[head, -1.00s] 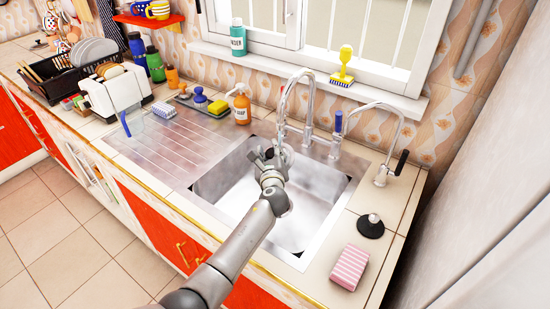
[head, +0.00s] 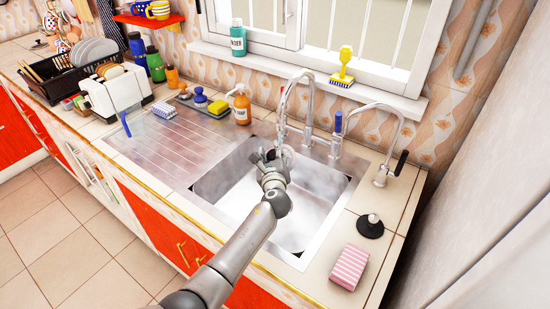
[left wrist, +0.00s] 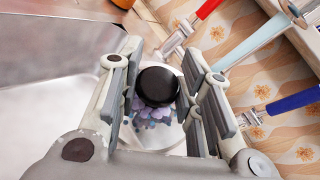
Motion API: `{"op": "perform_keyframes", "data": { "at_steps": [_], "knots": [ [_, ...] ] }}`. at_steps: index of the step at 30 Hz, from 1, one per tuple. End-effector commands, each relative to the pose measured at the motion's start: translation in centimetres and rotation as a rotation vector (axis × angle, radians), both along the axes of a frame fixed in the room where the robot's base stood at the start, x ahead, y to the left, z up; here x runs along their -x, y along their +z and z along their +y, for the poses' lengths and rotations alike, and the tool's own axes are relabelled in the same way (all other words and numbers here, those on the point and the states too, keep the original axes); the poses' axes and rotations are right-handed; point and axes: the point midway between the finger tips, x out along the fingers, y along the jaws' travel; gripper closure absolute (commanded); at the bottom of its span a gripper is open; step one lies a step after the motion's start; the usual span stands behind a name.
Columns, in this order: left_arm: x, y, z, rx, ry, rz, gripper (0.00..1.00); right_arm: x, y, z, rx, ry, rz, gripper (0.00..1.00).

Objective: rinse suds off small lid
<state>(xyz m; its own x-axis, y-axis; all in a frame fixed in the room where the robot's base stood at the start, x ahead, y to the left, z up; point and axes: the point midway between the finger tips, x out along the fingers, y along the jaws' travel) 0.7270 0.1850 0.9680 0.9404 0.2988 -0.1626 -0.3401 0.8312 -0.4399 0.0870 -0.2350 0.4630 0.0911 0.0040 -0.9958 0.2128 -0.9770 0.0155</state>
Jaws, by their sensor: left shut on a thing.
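The small lid shows in the left wrist view as a pale round disc (left wrist: 168,138) with a round black knob (left wrist: 158,86). Bluish-purple suds (left wrist: 152,112) lie on it beside the knob. My left gripper (left wrist: 161,68) is shut on the lid by its knob, with a finger on each side. In the head view my left gripper (head: 272,160) is over the sink (head: 308,210), just below the curved faucet (head: 283,104). The lid is mostly hidden behind the fingers there. I cannot tell whether water is running. My right gripper is out of view.
A second, thinner tap (head: 400,137) stands to the right. A black knobbed object (head: 370,226) and a pink striped sponge (head: 349,267) lie on the right counter. An orange soap bottle (head: 242,107) stands behind the sink. The drainboard (head: 175,150) is mostly clear.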

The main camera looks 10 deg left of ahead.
Motion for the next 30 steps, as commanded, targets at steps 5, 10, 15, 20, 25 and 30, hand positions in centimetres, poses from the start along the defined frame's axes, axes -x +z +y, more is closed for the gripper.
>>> {"op": "perform_keyframes", "data": {
  "at_steps": [5,10,15,20,25,30],
  "knots": [
    [-0.39,0.10,0.42,-0.001,0.000,-0.002,0.97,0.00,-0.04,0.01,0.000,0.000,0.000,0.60],
    [-0.78,0.15,0.86,0.000,0.000,-0.002,0.97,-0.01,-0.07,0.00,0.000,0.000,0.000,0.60],
    [-0.83,0.13,0.90,0.000,0.000,-0.002,0.97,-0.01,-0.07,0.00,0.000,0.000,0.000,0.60],
    [-0.71,0.15,0.76,0.001,0.000,-0.002,0.97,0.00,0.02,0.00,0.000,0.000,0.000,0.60],
    [-0.31,0.14,0.35,0.001,0.000,-0.002,0.97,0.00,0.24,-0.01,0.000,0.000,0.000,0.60],
    [0.00,0.14,0.00,0.000,0.000,-0.002,0.97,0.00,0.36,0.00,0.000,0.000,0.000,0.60]
  ]
}}
